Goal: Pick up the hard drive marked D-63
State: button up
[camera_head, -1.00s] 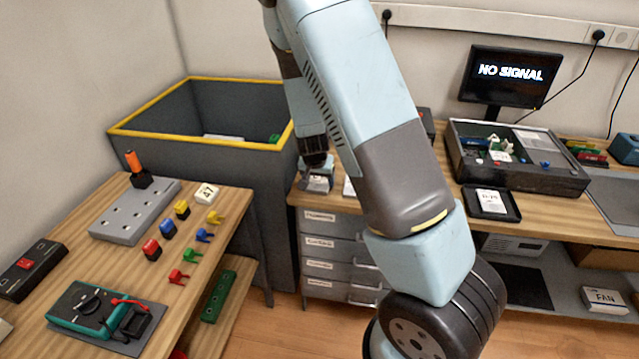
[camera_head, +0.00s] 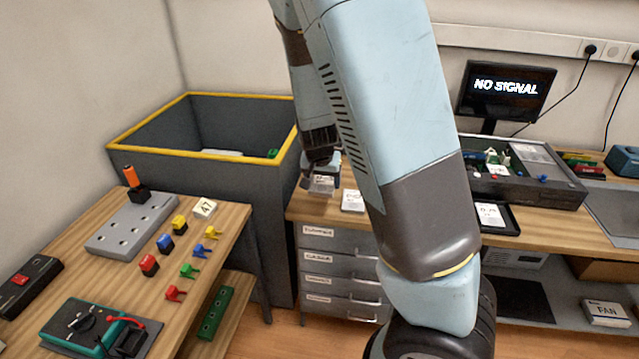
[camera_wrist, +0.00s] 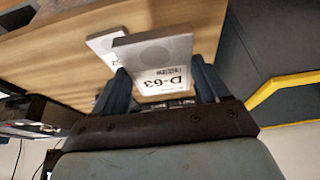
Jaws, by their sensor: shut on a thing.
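The hard drive marked D-63 (camera_wrist: 160,67) is a flat grey block with a white label, and the marking shows upside down in the wrist view. My gripper (camera_wrist: 165,88) is shut on it, one finger on each side. In the head view my gripper (camera_head: 321,172) is small and partly behind my arm, above the left end of the back bench, with the drive (camera_head: 321,185) below it. In the wrist view a bench surface shows behind the drive; any gap between them is hard to judge.
Another labelled drive (camera_head: 352,200) lies on the bench just right of my gripper, and also shows behind the held one in the wrist view (camera_wrist: 103,44). A grey bin with a yellow rim (camera_head: 205,153) stands left. An open equipment case (camera_head: 525,185) sits right.

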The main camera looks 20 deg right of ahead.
jog(key=s+r, duration=0.3)
jog(key=s, duration=0.5)
jog(key=shift+d+r, duration=0.15)
jog(key=shift+r, duration=0.1)
